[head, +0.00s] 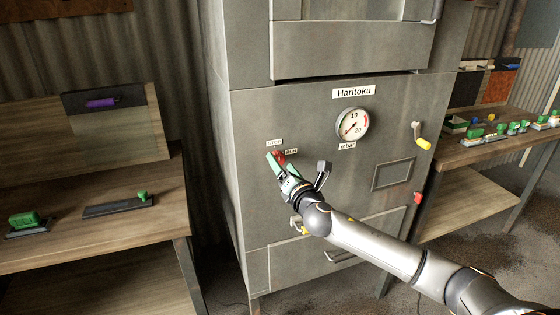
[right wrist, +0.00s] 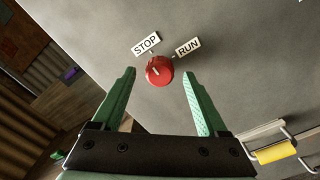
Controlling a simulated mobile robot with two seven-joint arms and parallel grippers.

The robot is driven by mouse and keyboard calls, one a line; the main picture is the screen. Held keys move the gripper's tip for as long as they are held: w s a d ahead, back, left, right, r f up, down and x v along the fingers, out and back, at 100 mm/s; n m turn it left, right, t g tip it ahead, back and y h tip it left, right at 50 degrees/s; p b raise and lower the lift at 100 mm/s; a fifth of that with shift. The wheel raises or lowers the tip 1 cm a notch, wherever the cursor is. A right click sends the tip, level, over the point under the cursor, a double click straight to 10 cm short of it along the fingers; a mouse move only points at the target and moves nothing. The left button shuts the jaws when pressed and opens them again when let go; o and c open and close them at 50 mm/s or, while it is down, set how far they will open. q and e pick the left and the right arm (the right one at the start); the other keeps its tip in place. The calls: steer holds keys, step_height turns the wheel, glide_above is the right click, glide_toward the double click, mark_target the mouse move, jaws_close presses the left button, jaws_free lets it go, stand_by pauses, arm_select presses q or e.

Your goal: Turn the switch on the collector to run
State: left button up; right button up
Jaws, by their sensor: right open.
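The collector (head: 340,115) is a grey metal cabinet labelled Haritoku. Its red round switch (right wrist: 160,71) sits on the front panel, between and just below the labels STOP (right wrist: 146,43) and RUN (right wrist: 188,46). A short pale mark on the knob seems to point toward STOP. In the head view, my right gripper (head: 277,166) is at the switch and partly covers it. In the right wrist view, its green fingers are open, one on each side of the knob, with visible gaps. I cannot tell whether the fingertips touch the panel. My left gripper is not in view.
A round gauge (head: 352,125) and a yellow-handled crank (head: 422,137) are on the panel to the right. A grey lever (head: 323,174) stands out close beside my right gripper. Wooden benches stand left (head: 150,210) and right (head: 490,150).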

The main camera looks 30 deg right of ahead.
steer(key=shift+x, duration=1.1)
jaws_close()
